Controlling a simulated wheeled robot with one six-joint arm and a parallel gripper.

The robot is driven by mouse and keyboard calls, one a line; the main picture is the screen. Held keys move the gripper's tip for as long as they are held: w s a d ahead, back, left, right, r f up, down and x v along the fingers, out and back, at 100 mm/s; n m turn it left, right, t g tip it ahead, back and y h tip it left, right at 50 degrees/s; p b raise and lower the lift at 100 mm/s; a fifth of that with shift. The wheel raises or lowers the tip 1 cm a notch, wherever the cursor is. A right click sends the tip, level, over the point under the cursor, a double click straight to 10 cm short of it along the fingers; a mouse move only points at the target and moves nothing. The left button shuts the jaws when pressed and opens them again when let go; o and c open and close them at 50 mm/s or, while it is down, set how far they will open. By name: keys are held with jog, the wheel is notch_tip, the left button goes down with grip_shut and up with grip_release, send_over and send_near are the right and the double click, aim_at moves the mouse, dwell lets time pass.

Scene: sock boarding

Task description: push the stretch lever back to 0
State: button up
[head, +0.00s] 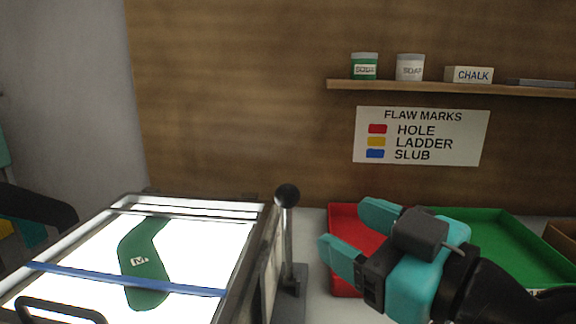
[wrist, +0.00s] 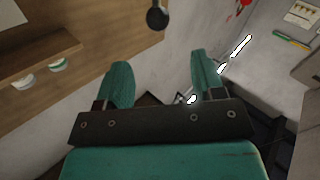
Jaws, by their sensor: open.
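The stretch lever (head: 289,240) is a thin grey rod with a black ball knob, standing nearly upright at the right edge of the lit board. Its knob also shows at the top of the wrist view (wrist: 157,18), beyond my fingertips. No lever scale or 0 mark is readable. A green sock (head: 145,264) marked M lies on the glowing board (head: 200,250) under a blue band. My gripper (head: 345,225) has teal fingers, open and empty, to the right of the lever and apart from it. In the wrist view the gripper (wrist: 159,62) also shows nothing between its fingers.
A red tray (head: 343,212) lies behind and below my gripper, with a green tray (head: 500,225) to its right. A wall shelf (head: 450,88) holds two jars and a chalk box. A flaw marks sign (head: 421,136) hangs below it. The space above the board is clear.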

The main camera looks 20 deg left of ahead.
aim_at(296, 201)
jog(key=p+x, duration=0.7)
jog(key=x, duration=0.4)
jog(key=shift+w+r+p, duration=0.1)
jog(key=shift+p, duration=0.25)
jog(key=shift+w+a, duration=0.25)
jog(key=shift+a, duration=0.15)
jog(key=shift+c, duration=0.2)
